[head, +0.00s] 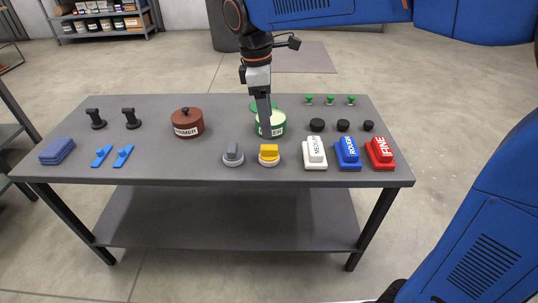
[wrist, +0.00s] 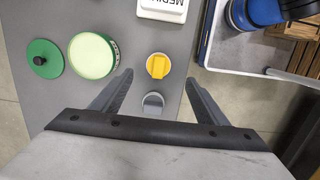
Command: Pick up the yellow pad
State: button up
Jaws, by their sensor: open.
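The yellow pad (head: 269,151) sits on a pale round base near the front edge of the table, just right of a similar grey pad (head: 233,153). In the wrist view the yellow pad (wrist: 158,66) lies a little beyond the fingertips, and the grey pad (wrist: 153,101) shows between the fingers. My gripper (head: 264,131) points down in front of the green tin, above and behind the yellow pad in the head view. In the wrist view my gripper (wrist: 159,82) is open and empty, its fingers apart.
The open green tin (head: 271,127) stands close behind the pads, its lid (wrist: 45,58) beside it. White (head: 314,156), blue (head: 347,156) and red (head: 380,156) labelled blocks stand to the right. A brown primer pot (head: 187,123) stands left. The table front (head: 180,170) is clear.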

aim_at(269, 146)
jog(key=f, duration=0.5)
jog(key=shift+d+f, duration=0.35)
jog(key=shift+f, duration=0.05)
jog(key=shift+w+f, duration=0.1)
jog(key=shift+f, duration=2.6)
jog(key=shift+c, duration=0.6)
jog(key=c, duration=1.1)
notch_tip(269, 146, up, 10)
jog(key=shift+r, duration=0.1)
